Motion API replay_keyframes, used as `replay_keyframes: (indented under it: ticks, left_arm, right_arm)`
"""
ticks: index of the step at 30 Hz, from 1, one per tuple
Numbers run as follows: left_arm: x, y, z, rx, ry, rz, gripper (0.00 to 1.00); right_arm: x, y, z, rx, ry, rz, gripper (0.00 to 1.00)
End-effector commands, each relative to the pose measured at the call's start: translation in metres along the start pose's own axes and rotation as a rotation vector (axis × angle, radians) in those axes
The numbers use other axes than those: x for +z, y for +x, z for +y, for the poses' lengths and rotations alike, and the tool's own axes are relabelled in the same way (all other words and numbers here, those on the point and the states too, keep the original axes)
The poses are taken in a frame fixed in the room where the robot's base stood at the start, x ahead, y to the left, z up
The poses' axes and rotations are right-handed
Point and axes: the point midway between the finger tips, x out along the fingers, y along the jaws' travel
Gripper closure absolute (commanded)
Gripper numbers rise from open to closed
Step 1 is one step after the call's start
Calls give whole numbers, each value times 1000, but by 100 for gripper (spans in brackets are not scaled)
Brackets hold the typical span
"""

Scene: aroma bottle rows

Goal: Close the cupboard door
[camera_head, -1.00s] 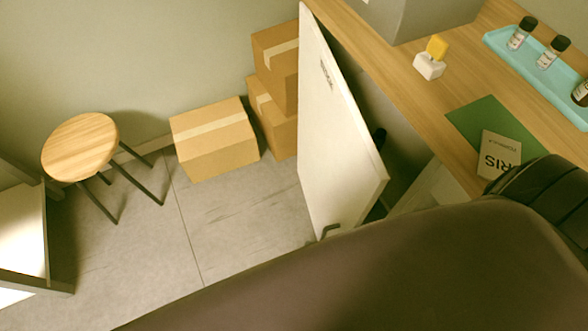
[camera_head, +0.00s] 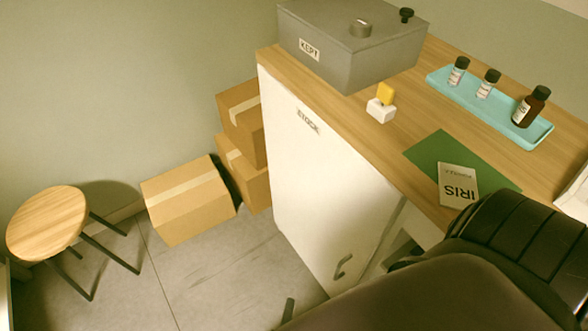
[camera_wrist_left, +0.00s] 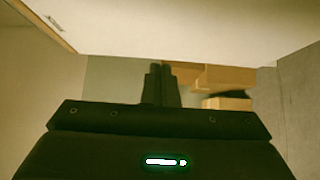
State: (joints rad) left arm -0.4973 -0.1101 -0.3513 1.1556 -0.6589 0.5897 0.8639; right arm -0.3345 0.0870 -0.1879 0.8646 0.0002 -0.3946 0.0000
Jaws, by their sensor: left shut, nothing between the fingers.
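The white cupboard door (camera_head: 315,185), labelled STOCK, shows in the head view. It lies along the cupboard front under the wooden worktop, with no clear gap along its top edge. I cannot tell whether it is fully flush. Its dark handle (camera_head: 343,266) is low near the right edge. My left gripper (camera_head: 288,308) shows only as a dark tip in the head view, left of and below the handle, outside the door; my arm hides the rest. In the left wrist view its fingers (camera_wrist_left: 160,85) are shut and empty, with the white door (camera_wrist_left: 180,30) alongside. My right gripper is not in view.
The worktop (camera_head: 400,165) carries a grey KEPT box (camera_head: 345,50), a teal bottle tray (camera_head: 540,135), a green mat (camera_head: 425,150) with an IRIS card (camera_head: 457,186). Cardboard boxes (camera_head: 190,205) and a stool (camera_head: 45,225) stand left. The floor (camera_head: 215,275) between is clear.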

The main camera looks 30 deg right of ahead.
Motion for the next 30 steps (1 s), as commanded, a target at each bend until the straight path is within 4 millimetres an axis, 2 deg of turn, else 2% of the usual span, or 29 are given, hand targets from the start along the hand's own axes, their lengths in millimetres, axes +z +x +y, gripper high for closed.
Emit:
replay_keyframes:
  ticks: [1,4,7,15,21,25,27,30]
  left_arm:
    - [-3,-2,1,-1,1,-1,100]
    - [23,-12,0,-3,-5,-2,100]
    - [42,-20,0,-2,-4,-1,100]
    - [81,-38,-1,-2,-1,0,100]
    - [89,-41,0,0,1,0,100]
    - [90,-41,0,0,1,0,100]
    - [89,-42,-1,-4,4,-1,100]
    - [85,-47,-14,-58,53,-19,100]
  right_arm:
    - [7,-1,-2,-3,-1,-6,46]
    - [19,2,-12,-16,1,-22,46]
    - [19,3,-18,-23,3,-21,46]
    - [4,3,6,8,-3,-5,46]
    - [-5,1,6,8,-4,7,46]
    - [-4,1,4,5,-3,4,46]
    - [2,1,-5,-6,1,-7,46]
    - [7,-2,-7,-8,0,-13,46]
